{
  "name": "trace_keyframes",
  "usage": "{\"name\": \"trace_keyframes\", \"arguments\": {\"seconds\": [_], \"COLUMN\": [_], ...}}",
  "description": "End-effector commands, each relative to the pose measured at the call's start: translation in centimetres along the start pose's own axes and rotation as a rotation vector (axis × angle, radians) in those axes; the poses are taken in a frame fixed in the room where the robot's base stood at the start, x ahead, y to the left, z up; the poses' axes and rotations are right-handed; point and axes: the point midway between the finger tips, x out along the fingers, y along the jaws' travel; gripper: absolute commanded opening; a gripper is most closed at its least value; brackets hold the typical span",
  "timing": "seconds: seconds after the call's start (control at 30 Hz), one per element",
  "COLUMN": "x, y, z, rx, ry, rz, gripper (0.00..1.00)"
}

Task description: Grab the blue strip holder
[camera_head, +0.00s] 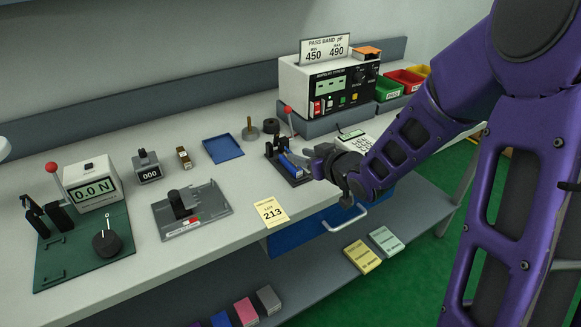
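A narrow blue piece (291,160), which looks like the blue strip holder, sits in a small dark fixture (291,179) with an upright lever topped by a red ball. My gripper (308,160) reaches in from the right, low over the bench, with its fingertips right beside the blue piece. The fingers are small and partly hidden, so I cannot tell whether they touch it or are open or shut.
A flat blue tray (222,148) lies left of the fixture. A pass-band meter (328,88) stands behind, with coloured bins (404,80) to its right. A grey plate fixture (192,210), a force gauge (91,186) and a yellow lot card (271,211) occupy the left and front.

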Motion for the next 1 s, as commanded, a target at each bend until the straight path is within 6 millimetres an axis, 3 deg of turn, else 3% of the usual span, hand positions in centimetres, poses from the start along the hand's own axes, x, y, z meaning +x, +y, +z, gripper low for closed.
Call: {"name": "trace_keyframes", "arguments": {"seconds": [0.27, 0.53, 0.87, 1.0], "x": [2.4, 6.3, 7.0, 7.0], "y": [0.1, 0.4, 0.5, 0.5], "z": [0.1, 0.5, 0.4, 0.4], "rx": [0.0, -0.001, -0.001, -0.001], "ry": [0.0, 0.0, 0.0, 0.0], "rz": [0.0, 0.0, 0.002, 0.001], "gripper": [0.4, 0.4, 0.4, 0.17]}}
